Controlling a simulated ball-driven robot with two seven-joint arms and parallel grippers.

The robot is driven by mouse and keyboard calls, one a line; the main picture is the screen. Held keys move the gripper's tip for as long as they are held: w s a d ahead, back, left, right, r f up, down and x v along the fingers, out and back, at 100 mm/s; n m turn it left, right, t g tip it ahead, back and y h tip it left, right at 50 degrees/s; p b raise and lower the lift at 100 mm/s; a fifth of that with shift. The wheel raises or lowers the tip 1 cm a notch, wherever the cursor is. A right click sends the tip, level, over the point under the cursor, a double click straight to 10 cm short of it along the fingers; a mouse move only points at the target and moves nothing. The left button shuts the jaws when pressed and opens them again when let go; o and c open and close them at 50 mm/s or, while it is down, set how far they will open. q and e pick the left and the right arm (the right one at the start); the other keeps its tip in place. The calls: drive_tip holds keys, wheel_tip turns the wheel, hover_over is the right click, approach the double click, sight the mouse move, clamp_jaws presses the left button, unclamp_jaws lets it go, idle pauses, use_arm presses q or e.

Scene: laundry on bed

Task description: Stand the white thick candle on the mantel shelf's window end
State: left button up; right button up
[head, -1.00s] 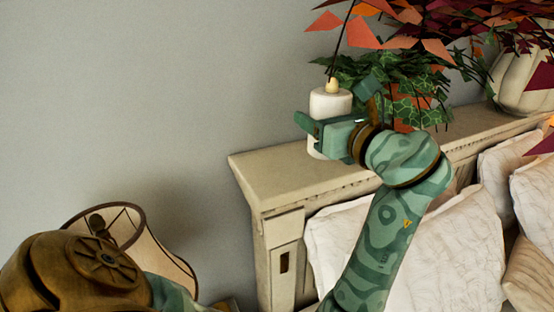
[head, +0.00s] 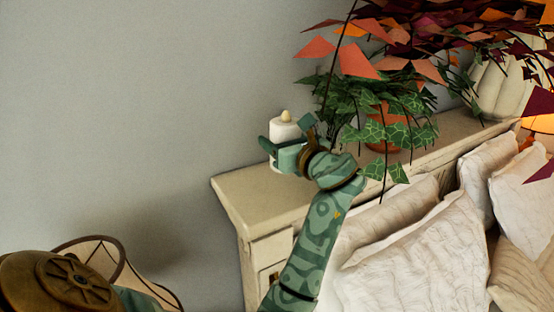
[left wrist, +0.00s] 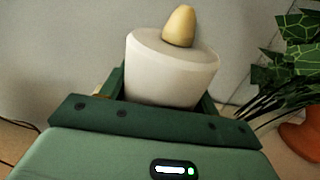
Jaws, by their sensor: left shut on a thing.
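The white thick candle (head: 285,129) with a rounded yellow tip is upright over the left end of the cream mantel shelf (head: 238,190). My left gripper (head: 283,155) is shut around the candle's lower body. The left wrist view shows the candle (left wrist: 172,68) between the two green fingers (left wrist: 160,105), leaning slightly in that picture. The gripper hides most of the candle's base, so I cannot tell whether it touches the shelf or hangs just above it. My right gripper is not in view.
A leafy plant in an orange pot (head: 385,140) stands on the shelf right of the candle. A pale ribbed vase (head: 497,90) with red and orange leaves stands farther right. White pillows (head: 420,245) lie below. A lampshade (head: 95,255) is at lower left. The shelf's left corner is bare.

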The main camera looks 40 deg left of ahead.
use_arm(q)
drive_tip(key=a+f, duration=0.1)
drive_tip(key=f, duration=0.1)
drive_tip(key=w+a+f, duration=0.1)
drive_tip(key=f, duration=0.2)
drive_tip(key=a+f+p, duration=0.1)
drive_tip(key=f, duration=0.1)
drive_tip(key=shift+w+f, duration=0.15)
drive_tip(key=shift+w, duration=0.25)
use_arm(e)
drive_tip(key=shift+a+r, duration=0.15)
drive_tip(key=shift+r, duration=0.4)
use_arm(q)
drive_tip(key=o, duration=1.1)
drive_tip(key=shift+f, duration=0.1)
drive_tip(key=shift+c, duration=0.2)
